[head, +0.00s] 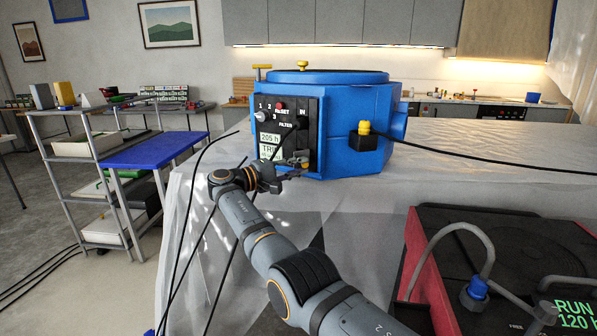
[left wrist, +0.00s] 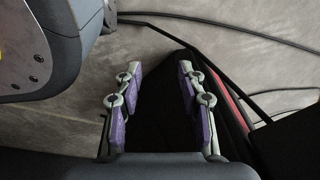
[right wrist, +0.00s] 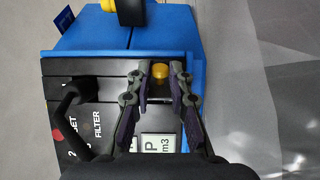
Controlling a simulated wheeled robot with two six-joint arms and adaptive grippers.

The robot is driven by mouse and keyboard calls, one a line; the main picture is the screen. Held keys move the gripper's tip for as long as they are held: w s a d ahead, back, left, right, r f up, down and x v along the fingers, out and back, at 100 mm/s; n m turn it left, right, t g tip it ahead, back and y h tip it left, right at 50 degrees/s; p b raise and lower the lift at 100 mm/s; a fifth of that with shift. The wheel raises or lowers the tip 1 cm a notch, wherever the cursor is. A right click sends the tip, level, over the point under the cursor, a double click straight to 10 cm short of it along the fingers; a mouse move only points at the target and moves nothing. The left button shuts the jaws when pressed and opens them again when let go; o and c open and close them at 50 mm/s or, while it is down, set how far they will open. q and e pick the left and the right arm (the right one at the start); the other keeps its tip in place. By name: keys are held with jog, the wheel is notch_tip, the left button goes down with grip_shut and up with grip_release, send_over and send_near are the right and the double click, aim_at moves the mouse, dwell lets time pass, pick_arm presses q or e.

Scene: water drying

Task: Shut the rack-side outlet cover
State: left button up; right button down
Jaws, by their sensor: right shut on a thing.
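The blue machine (head: 352,105) stands on the covered table, with a black control panel (head: 312,125) facing me. My right gripper (head: 298,170) is at the lower part of this panel. In the right wrist view, my right gripper (right wrist: 160,85) has its fingertips closed around a small yellow knob (right wrist: 160,73) on the panel side. I cannot tell which part is the rack-side outlet cover. My left gripper (left wrist: 158,90) shows in the left wrist view, with its purple-padded fingers apart and nothing seen between them.
A black cable runs right from a yellow plug (head: 364,127) on the machine. A red-and-black unit (head: 510,240) is at the near right. Thin dark cables hang by my right arm.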

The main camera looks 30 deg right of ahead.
dwell(0.3)
jog(key=c, duration=1.2)
grip_release()
